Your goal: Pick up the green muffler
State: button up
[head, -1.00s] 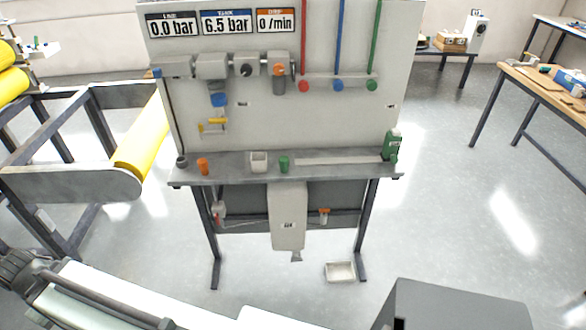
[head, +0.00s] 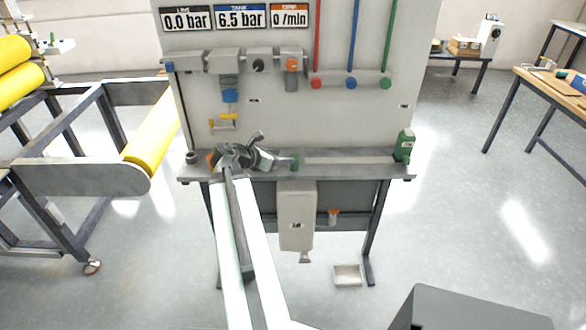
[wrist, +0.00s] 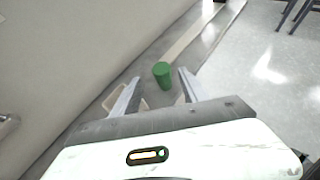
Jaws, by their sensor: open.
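The green muffler (head: 295,162) is a small upright green cylinder on the grey shelf of the panel bench. In the wrist view the green muffler (wrist: 162,75) shows between and just beyond my fingertips, with nothing gripping it. My gripper (head: 268,150) is open and empty, low over the shelf, just left of the muffler in the head view. In the wrist view its two fingers point toward the muffler, one on each side. I cannot tell whether either finger touches it.
A pale square cup (wrist: 112,97) stands beside my left finger; my gripper hides it in the head view. An orange piece (head: 211,160) is partly hidden behind my arm. A green bottle (head: 404,146) stands at the shelf's right end. The upright panel (head: 330,120) rises behind the shelf.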

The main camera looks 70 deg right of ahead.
aim_at(295, 156)
jog(key=b+x, duration=0.2)
jog(key=x, duration=0.1)
jog(key=b+x, duration=0.2)
jog(key=x, duration=0.2)
jog(key=shift+s+f, duration=0.2)
jog(key=shift+f, duration=0.15)
jog(key=shift+s+d, duration=0.15)
jog(key=shift+d, duration=0.15)
grip_shut()
